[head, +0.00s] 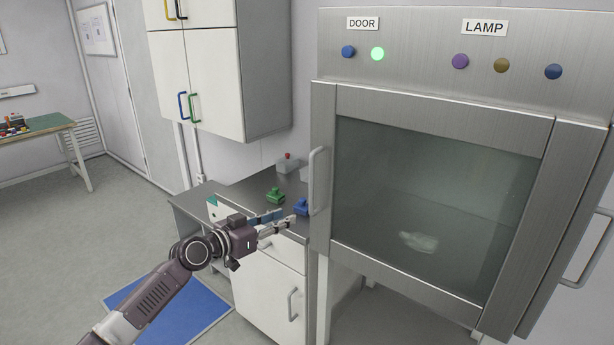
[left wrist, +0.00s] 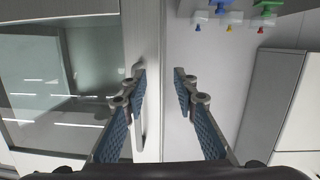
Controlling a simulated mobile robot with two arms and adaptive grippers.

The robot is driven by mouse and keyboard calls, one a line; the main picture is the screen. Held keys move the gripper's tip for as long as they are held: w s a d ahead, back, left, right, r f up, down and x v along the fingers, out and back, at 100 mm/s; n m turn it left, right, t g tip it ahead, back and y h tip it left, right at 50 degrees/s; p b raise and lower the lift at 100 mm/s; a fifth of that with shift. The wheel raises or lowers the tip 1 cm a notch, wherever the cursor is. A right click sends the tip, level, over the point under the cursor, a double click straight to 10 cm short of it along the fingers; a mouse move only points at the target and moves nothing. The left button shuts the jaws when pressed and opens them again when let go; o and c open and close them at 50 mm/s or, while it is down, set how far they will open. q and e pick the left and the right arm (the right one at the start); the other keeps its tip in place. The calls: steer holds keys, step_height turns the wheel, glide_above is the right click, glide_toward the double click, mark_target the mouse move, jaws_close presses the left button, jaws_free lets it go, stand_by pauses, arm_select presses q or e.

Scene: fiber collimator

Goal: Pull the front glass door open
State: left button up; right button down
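The front glass door (head: 430,205) of the steel cabinet looks shut, with a metal frame and a dark greenish pane. Its vertical grey handle (head: 317,180) is on the door's left edge. My left gripper (head: 287,218) is open and empty, to the left of the handle's lower end. In the left wrist view the fingers (left wrist: 160,85) are spread apart. The handle (left wrist: 140,140) shows there partly behind the left finger, and the glass door (left wrist: 70,85) is to the left. I cannot tell whether the finger touches the handle. My right gripper is not in view.
A green DOOR button (head: 377,54) is lit above the door. A pale object (head: 418,242) is behind the glass. Green (head: 276,196) and blue (head: 302,207) pieces are on the counter behind my left gripper. A blue mat (head: 190,315) lies on the floor, with open floor to its left.

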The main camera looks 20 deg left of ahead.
arm_select(q)
step_height(320, 180, up, 12)
steer(key=s+d+m+h, duration=0.2)
steer(key=d+h, duration=0.1)
steer(key=p+x, duration=0.2)
steer(key=x, duration=0.6)
steer(key=shift+w+a+r, duration=0.15)
steer(key=shift+r, duration=0.05)
jaws_close()
